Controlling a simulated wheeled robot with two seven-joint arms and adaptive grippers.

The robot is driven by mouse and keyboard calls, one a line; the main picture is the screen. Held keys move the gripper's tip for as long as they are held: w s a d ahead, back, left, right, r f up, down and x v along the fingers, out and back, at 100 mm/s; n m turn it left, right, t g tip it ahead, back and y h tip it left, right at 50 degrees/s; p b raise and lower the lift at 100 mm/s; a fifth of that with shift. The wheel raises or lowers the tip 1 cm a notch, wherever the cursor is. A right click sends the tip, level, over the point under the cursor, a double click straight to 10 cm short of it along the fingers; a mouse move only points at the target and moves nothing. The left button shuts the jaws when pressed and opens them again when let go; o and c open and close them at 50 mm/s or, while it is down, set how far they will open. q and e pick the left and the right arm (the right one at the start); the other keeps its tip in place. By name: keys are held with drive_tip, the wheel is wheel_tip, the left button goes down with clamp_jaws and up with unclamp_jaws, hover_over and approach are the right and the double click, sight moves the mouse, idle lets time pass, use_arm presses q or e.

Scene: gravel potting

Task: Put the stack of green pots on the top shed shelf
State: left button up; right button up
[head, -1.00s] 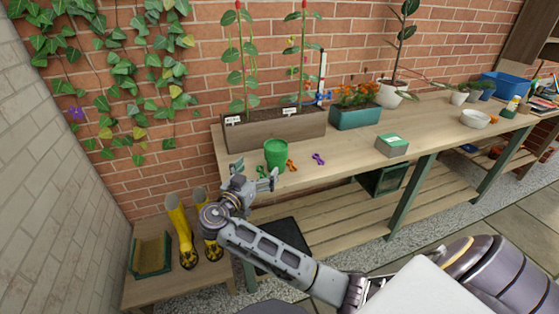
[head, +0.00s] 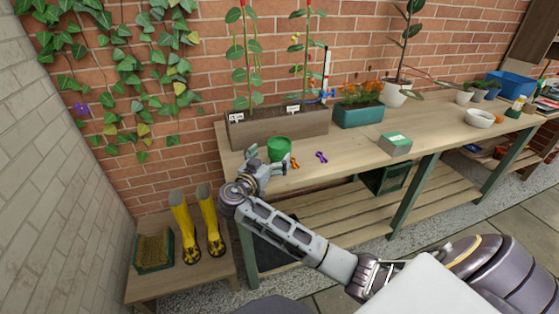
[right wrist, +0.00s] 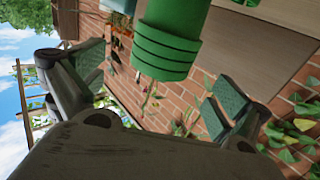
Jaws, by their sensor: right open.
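The stack of green pots (head: 279,148) stands upright on the near left part of the wooden bench (head: 350,153). In the right wrist view the stack (right wrist: 168,45) shows several nested rims, between and beyond my fingers. My right gripper (head: 266,161) is open beside the stack, at the bench's left front edge; its two padded fingers also show in the right wrist view (right wrist: 155,85). I cannot tell whether a finger touches the pots. My left gripper is not in view. I cannot make out the top shed shelf; a dark wooden cabinet (head: 529,35) shows at the far upper right.
Orange and purple clips (head: 321,156) lie right of the pots. A wooden planter (head: 278,127) with tall plants stands behind them. A green box (head: 394,144) sits further right. Yellow boots (head: 211,219) stand on a low bench at left. The bench front between clips and box is clear.

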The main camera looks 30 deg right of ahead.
sight(284, 140)
drive_tip(key=shift+x, duration=1)
drive_tip(key=shift+x, duration=2.6)
drive_tip(key=shift+w+a+f, duration=0.1)
drive_tip(key=shift+f, duration=0.05)
drive_tip(key=c, duration=1.5)
drive_tip(key=shift+o, duration=0.2)
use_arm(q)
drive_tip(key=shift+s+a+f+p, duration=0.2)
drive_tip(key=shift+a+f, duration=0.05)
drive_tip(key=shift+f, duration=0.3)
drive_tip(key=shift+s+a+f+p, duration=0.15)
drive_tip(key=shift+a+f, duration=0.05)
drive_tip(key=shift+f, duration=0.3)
use_arm(e)
wheel_tip(284, 140, up, 10)
